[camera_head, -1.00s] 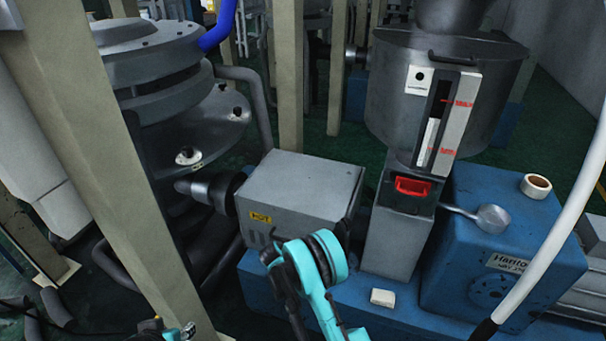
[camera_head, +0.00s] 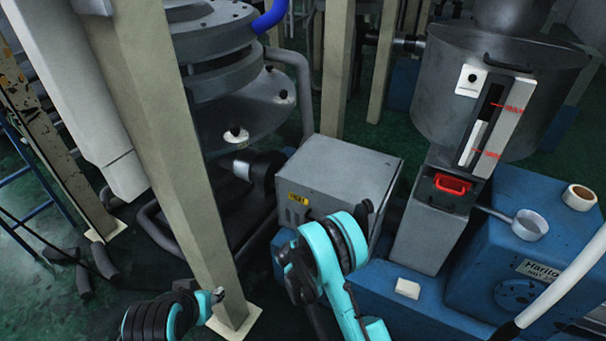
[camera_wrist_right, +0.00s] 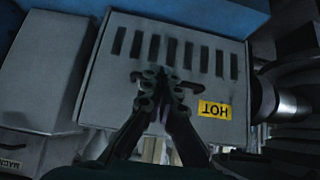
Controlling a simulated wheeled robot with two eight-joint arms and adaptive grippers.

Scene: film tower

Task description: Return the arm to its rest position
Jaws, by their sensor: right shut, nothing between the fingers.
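My right arm (camera_head: 333,252), teal and black, reaches up from the bottom middle of the head view in front of a grey box (camera_head: 340,172) with a yellow HOT label. In the right wrist view, the fingers of my right gripper (camera_wrist_right: 165,78) are shut and empty. They appear in front of the slotted face of the grey box (camera_wrist_right: 222,60); whether they touch it I cannot tell. Part of my left arm (camera_head: 165,318) shows at the bottom left of the head view. I cannot make out its gripper there.
A grey hopper (camera_head: 436,105) with a red-handled drawer (camera_head: 452,184) stands right of the box. A blue machine (camera_head: 540,250) carries a tape roll (camera_head: 579,197) and a scoop (camera_head: 530,226). A beige post (camera_head: 180,150) stands at left.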

